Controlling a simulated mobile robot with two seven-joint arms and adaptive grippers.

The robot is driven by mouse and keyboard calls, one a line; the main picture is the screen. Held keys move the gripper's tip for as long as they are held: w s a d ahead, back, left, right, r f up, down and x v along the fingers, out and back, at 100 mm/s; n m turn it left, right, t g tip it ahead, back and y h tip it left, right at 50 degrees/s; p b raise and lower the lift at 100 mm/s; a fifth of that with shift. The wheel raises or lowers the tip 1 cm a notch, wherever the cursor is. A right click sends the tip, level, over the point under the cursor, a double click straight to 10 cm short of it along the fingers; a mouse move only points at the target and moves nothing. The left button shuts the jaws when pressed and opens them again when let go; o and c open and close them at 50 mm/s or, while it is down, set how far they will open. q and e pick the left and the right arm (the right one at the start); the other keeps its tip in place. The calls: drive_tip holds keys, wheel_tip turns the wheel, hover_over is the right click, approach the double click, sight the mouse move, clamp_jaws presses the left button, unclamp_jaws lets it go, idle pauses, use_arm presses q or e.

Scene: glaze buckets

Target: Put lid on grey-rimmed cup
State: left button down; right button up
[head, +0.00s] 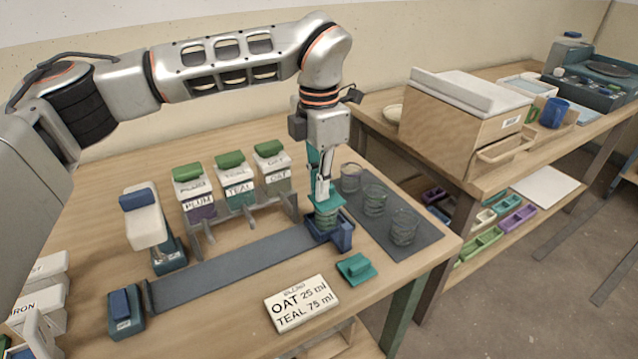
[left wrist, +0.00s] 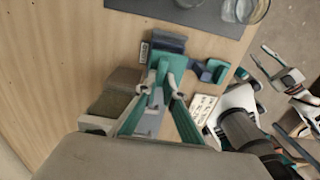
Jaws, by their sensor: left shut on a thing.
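My left gripper (head: 324,190) points down and is shut on the handle of a teal lid (head: 329,202). The lid is at the mouth of a clear cup (head: 327,218) with greenish contents, standing in a blue holder (head: 344,236). I cannot tell whether the lid touches the rim, and the rim's colour is hidden. In the left wrist view, the lid (left wrist: 176,64) sits between the fingertips and covers the cup. A second teal lid (head: 356,268) lies on the table in front of the holder. My right gripper seems to show blurred at the right of the wrist view (left wrist: 284,78).
Clear glass cups (head: 375,199) stand on a dark mat (head: 424,239) right of the holder. Labelled canisters (head: 237,189) stand in a rack behind the grey track (head: 225,270). A sign (head: 303,303) reads OAT 25 ml, TEAL 75 ml. A scoop-like blue-topped device (head: 146,222) stands left.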

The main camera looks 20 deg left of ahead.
use_arm(q)
drive_tip(key=shift+f, duration=0.3)
use_arm(e)
drive_tip(key=shift+w+r, duration=0.1)
drive_tip(key=shift+r, duration=0.15)
use_arm(q)
drive_tip(key=c, duration=2.1)
unclamp_jaws()
